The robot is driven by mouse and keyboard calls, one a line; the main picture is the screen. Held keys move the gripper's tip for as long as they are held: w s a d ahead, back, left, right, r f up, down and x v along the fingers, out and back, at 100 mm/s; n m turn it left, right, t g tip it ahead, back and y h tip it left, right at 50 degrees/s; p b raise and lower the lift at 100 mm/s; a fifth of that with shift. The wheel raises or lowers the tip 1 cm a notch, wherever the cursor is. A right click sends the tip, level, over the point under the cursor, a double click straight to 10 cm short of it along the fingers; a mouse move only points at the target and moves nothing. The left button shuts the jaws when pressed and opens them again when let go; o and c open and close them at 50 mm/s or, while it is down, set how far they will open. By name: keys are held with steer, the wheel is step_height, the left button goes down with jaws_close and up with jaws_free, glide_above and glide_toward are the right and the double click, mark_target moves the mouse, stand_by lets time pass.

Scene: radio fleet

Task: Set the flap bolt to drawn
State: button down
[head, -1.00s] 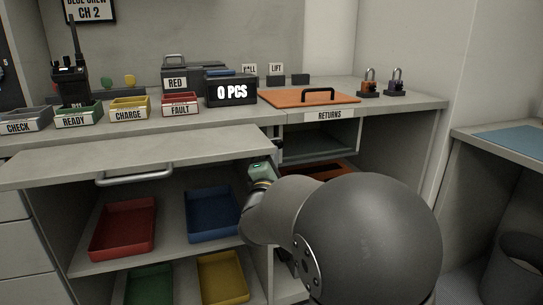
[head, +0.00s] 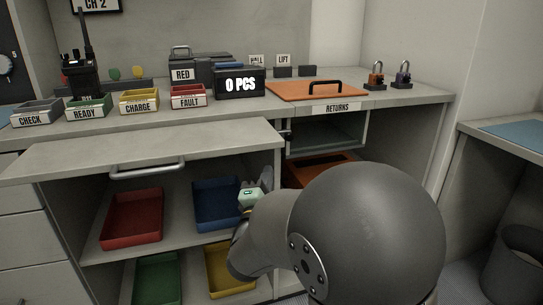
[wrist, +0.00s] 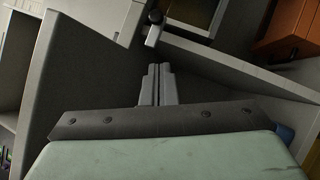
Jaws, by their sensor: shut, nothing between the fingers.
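The flap bolt (head: 288,134) is a small dark fitting at the top of the cabinet divider, beside the right end of the raised grey flap (head: 140,143). In the wrist view the bolt (wrist: 154,28) shows a round black knob and a short pale metal piece, beyond my fingertips. I cannot tell its setting for certain. My gripper (head: 266,176) is below the bolt in the head view, in front of the divider, partly hidden by my arm. In the wrist view my gripper (wrist: 157,68) has its two grey fingers together, empty and apart from the bolt.
The flap's bar handle (head: 147,168) faces out. Under it stand red (head: 132,217), blue (head: 212,202) and yellow (head: 228,268) trays. Right of the divider is an open bay with an orange tray (head: 318,171). The orange returns lid (head: 316,91) lies above.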

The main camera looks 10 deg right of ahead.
steer(key=shift+v, duration=2)
steer(key=shift+p, duration=0.3)
steer(key=s+a+r+m+g+y+p, duration=0.1)
steer(key=s+r+m+g+y+p, duration=0.6)
steer(key=p, duration=1.4)
steer(key=s+d+r+m+g+p, duration=0.3)
steer(key=s+r+m+g+p, duration=0.2)
steer(key=s, duration=0.4)
steer(key=s+d+r+m+g+y+p, duration=0.1)
steer(key=s+d+r+m+g+p, duration=0.2)
steer(key=s, duration=0.7)
step_height(320, 180, up, 3)
steer(key=m+g+p, duration=0.2)
steer(key=g+p, duration=0.2)
steer(key=shift+r+g, duration=0.25)
steer(key=shift+g, duration=0.15)
